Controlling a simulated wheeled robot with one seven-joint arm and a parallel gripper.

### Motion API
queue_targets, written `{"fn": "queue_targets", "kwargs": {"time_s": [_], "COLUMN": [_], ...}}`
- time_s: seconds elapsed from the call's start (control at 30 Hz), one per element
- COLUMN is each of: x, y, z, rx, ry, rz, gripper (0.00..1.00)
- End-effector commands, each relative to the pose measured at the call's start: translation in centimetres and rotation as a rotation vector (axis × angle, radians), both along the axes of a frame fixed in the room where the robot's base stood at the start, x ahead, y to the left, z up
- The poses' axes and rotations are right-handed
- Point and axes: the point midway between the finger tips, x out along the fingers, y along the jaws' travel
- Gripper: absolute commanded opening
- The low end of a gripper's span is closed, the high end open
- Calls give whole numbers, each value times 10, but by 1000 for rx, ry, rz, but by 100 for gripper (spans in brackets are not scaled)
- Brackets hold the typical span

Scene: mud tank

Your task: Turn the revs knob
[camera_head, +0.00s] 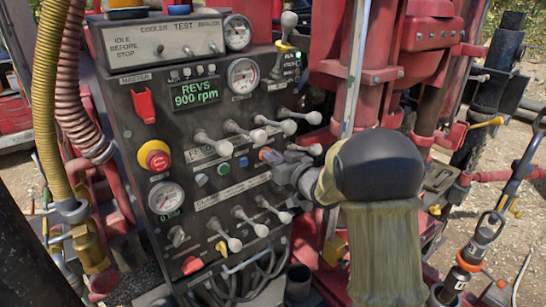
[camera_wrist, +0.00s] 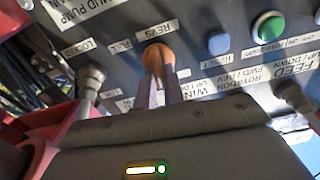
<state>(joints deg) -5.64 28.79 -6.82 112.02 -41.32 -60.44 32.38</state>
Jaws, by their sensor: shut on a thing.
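The revs knob is a small orange knob (camera_wrist: 158,54) on the dark control panel, beside a REVS label (camera_wrist: 158,30) in the wrist view. My gripper (camera_wrist: 160,78) is shut on this knob, with one finger on each side of it. In the head view, my gripper (camera_head: 273,158) reaches the panel from the right, and a bit of the orange knob (camera_head: 265,153) shows at its tips. The green display (camera_head: 190,93) reads REVS 900 rpm. My wrist hides part of the panel's right side.
Several grey levers (camera_head: 212,140) stick out above and below my gripper. A blue button (camera_wrist: 218,42) and a green button (camera_wrist: 268,26) sit beside the knob. A red emergency button (camera_head: 155,157) and a pressure gauge (camera_head: 166,198) are at the left. Red machinery (camera_head: 425,50) stands at right.

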Motion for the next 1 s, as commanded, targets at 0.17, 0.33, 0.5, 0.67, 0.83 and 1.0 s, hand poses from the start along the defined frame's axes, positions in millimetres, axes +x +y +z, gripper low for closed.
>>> {"fn": "queue_targets", "kwargs": {"time_s": [0.17, 0.33, 0.5, 0.67, 0.83, 1.0], "x": [1, 2, 2, 3, 4, 4], "y": [-2, -3, -5, -5, -6, -6], "z": [0, 0, 0, -1, -2, -2], "rx": [89, 200, 319, 419, 498, 541], "ry": [61, 139, 221, 291, 346, 376], "rz": [-2, -2, -2, -2, -2, -1], "gripper": [0, 0, 0, 0, 0, 0]}}
